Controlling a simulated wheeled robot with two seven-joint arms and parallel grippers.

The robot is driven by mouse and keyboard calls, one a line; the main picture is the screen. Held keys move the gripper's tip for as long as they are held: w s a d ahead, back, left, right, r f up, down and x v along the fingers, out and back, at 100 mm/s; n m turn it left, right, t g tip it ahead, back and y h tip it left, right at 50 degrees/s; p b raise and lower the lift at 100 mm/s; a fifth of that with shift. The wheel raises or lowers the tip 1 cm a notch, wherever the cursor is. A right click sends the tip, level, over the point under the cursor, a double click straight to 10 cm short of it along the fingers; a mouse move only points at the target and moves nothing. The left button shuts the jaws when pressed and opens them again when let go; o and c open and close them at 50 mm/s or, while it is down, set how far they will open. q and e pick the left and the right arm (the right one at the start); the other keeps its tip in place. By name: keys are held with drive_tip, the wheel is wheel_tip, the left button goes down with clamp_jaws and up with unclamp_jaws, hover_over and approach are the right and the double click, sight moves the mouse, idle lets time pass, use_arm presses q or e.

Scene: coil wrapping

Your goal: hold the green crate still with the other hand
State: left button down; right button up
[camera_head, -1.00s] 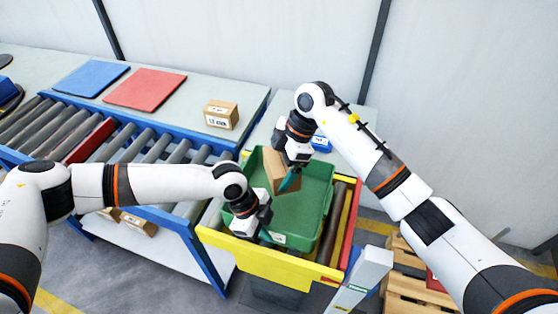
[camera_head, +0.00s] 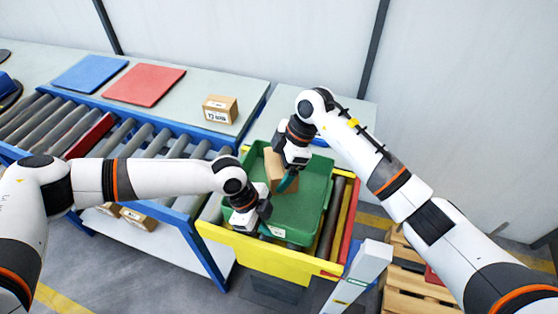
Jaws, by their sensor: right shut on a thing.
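The green crate (camera_head: 308,208) sits upright inside a yellow-sided frame, on the rollers. My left gripper (camera_head: 258,228) is at the crate's near left wall; its fingers are mostly hidden, and I cannot tell whether they are open or shut. My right gripper (camera_head: 287,182) is inside the crate near its far side, shut on a cardboard box (camera_head: 271,163). The box is partly hidden by the gripper.
The yellow frame (camera_head: 290,268) has a red right side. A roller conveyor (camera_head: 130,146) runs at left. A bench behind holds another cardboard box (camera_head: 220,109), a red mat (camera_head: 144,85) and a blue mat (camera_head: 90,73). A wooden pallet (camera_head: 415,285) lies at lower right.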

drive_tip(key=shift+f, duration=4.25)
drive_tip(key=o, duration=1.1)
drive_tip(key=shift+o, duration=0.3)
drive_tip(key=shift+f, duration=0.1)
drive_tip(key=v, duration=1.2)
